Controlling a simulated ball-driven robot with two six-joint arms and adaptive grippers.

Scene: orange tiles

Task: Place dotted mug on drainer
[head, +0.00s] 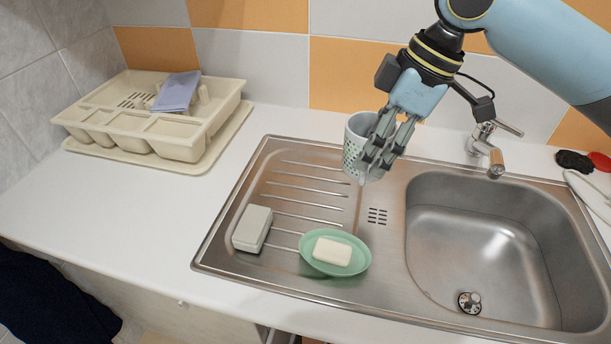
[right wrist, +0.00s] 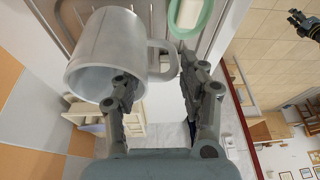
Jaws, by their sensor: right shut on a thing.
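The white dotted mug (head: 353,142) is held above the back edge of the steel sink unit, with dark dots visible on its side. My right gripper (head: 372,160) is shut on it, at its right side. In the right wrist view the mug (right wrist: 105,42) has its handle (right wrist: 165,62) between the fingers of my right gripper (right wrist: 160,88). The grooved steel draining board (head: 285,200) lies below and left of the mug. A beige rack (head: 222,118) stands at the back left. My left gripper (right wrist: 298,20) shows small in the right wrist view; its fingers are unclear.
A green dish (head: 308,258) with a white soap bar (head: 332,251) and a grey-white block (head: 252,228) occupy the front of the draining board. Its back part is clear. The tap (head: 486,150) and sink bowl (head: 500,240) are right. A bluish cloth (head: 177,91) lies on the rack.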

